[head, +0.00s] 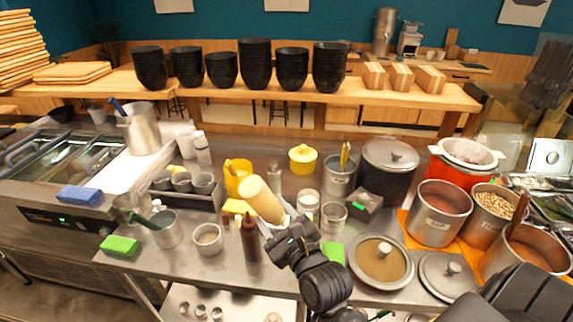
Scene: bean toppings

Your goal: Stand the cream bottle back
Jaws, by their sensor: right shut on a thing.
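The cream bottle (262,200) is a pale cream cylinder in the middle of the head view. It is strongly tilted, its broad end up and to the left and its other end near my gripper. My right gripper (285,226) is shut on the bottle at its lower right end. The fingers partly hide that end, and I cannot tell how far the bottle is above the counter. A brown bottle (250,238) stands upright just below and left of it. My left gripper is not in view.
A cup (208,239) and a steel mug (166,229) stand left of the brown bottle. A yellow pot (303,159) stands behind. Bare counter shows near the front edge, left of centre.

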